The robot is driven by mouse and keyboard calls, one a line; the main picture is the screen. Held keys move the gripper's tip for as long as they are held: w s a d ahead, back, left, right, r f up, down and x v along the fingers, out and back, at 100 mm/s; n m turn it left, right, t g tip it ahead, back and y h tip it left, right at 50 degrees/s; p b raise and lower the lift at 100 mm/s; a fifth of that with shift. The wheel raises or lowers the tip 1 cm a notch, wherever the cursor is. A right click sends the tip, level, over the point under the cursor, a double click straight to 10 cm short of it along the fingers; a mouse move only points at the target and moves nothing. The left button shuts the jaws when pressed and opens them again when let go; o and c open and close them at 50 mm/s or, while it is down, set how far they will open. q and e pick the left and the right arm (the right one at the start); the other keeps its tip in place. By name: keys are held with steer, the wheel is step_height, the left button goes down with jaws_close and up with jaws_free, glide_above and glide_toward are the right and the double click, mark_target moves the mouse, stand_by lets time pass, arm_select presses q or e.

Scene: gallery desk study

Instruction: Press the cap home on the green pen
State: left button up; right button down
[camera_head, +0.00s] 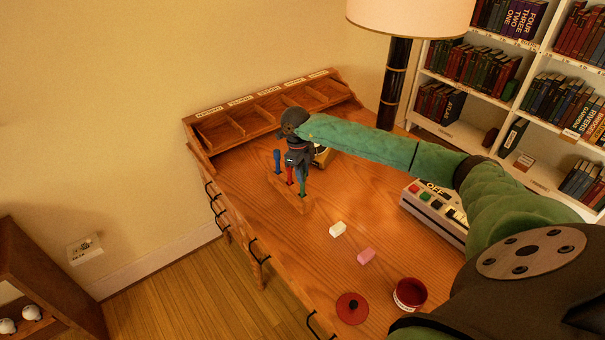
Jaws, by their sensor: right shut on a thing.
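The green pen (302,188) stands upright in a small wooden pen stand (303,206) on the desk, at the right end of a row. The red pen (290,176) is in the middle and the blue pen (277,160) at the left end. My right gripper (299,165) is directly above the green pen, pointing down, and is shut on the cap at its top. The fingers hide the cap, so I cannot tell whether a gap is left between cap and barrel. My left gripper is not in view.
A wooden rack (262,103) with labelled compartments runs along the desk's back. A white eraser (338,230), pink eraser (366,256), red lid (352,308) and red-lined pot (410,294) lie nearer. A box with coloured buttons (433,212) is at right, beside a lamp (396,80).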

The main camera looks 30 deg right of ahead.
steer(key=shift+f+b, duration=0.2)
steer(key=shift+b, duration=0.55)
stand_by(1.2)
stand_by(0.3)
steer(key=c, duration=0.7)
jaws_free()
steer(key=shift+r, duration=0.1)
steer(key=shift+r+p, duration=0.85)
steer(key=shift+r, duration=2.55)
